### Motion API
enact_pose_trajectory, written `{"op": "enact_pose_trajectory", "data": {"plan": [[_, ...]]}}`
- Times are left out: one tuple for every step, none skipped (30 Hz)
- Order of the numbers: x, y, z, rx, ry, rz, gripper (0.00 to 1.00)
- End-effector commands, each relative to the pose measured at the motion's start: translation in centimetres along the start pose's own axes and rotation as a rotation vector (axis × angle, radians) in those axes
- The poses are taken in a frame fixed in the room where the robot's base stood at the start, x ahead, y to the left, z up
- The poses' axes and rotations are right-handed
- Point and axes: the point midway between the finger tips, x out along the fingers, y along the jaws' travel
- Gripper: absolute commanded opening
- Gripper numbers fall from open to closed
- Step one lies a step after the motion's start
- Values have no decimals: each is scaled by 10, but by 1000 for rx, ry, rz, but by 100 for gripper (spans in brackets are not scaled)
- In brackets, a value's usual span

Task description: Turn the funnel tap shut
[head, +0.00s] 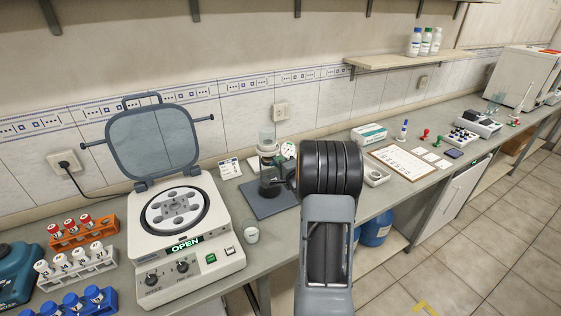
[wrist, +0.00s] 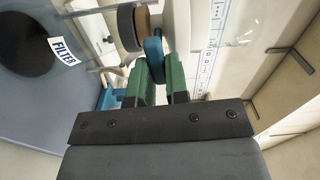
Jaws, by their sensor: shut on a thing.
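The funnel assembly (head: 267,141) stands on a dark base plate (head: 262,207) on the bench, with a clear upper part and a pale band below it. My gripper (head: 277,183) reaches its lower part from the right; the arm hides some of it. In the wrist view, the green fingers of my gripper (wrist: 162,68) are closed on a blue tap handle (wrist: 153,50) just below a brown and dark round part (wrist: 128,26). The tap's exact angle is hard to tell. The tap is too small to make out in the head view.
A centrifuge (head: 185,225) with its lid up stands left of the funnel, and a small beaker (head: 251,232) stands in front. A FILTER label (wrist: 63,50) shows in the wrist view. A clipboard (head: 402,160) and a white box (head: 369,133) lie to the right.

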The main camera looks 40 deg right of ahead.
Motion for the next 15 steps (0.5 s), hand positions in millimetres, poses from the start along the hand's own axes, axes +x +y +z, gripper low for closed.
{"op": "enact_pose_trajectory", "data": {"plan": [[0,0,0,19,1,0,0],[0,0,0,29,1,0,0],[0,0,0,41,1,0,0],[0,0,0,49,1,0,0],[0,0,0,56,1,0,0],[0,1,0,64,1,0,0],[0,1,0,69,1,0,0],[0,1,0,73,1,0,0],[0,1,0,78,1,0,0],[0,1,0,81,1,0,0],[0,1,0,83,1,0,0],[0,1,0,86,1,0,0],[0,1,0,87,1,0,0],[0,1,0,87,1,0,0],[0,1,0,88,1,0,0]]}}
